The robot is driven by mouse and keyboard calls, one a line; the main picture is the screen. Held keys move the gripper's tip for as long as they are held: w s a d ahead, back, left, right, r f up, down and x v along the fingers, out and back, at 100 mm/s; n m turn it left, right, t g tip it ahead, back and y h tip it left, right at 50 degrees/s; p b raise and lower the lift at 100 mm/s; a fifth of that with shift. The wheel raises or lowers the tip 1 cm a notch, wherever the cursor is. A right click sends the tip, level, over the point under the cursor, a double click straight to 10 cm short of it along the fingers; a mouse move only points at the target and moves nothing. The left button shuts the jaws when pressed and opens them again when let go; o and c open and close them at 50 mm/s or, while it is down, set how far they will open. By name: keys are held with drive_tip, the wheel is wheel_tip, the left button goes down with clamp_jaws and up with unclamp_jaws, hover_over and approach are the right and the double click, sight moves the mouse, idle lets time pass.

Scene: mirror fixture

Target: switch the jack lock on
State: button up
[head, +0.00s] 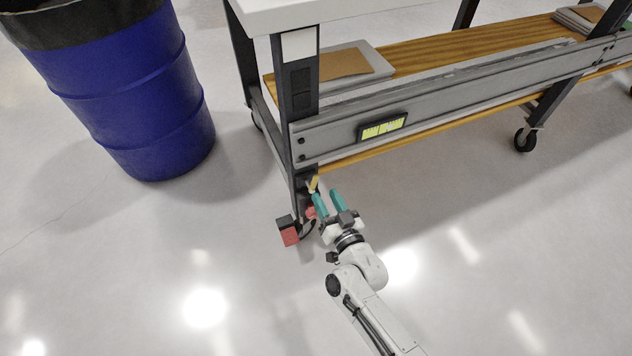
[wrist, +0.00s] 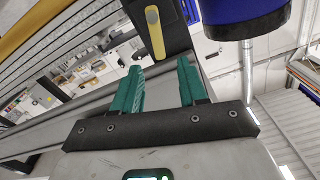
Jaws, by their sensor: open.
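The jack lock appears to be the small yellow lever (head: 313,184) low on the dark table leg at the near corner. In the wrist view the yellow lever (wrist: 155,32) lies along the dark leg, beyond the fingertips. My gripper (head: 325,194) has two teal fingers, spread apart with nothing between them. It is close to the lever, just right of and below it in the head view. In the wrist view the open gripper (wrist: 161,68) has the lever ahead of the gap between its fingers, apart from them. The lever's lower part is partly hidden in the head view.
A blue barrel (head: 150,110) stands to the left. The table's grey side rail (head: 450,105) runs to the right, with a caster (head: 525,139). The foreground floor is clear.

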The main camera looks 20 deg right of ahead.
sight(317, 180)
drive_tip(key=w+b, duration=0.2)
drive_tip(key=w, duration=0.5)
drive_tip(key=shift+w, duration=0.3)
clamp_jaws()
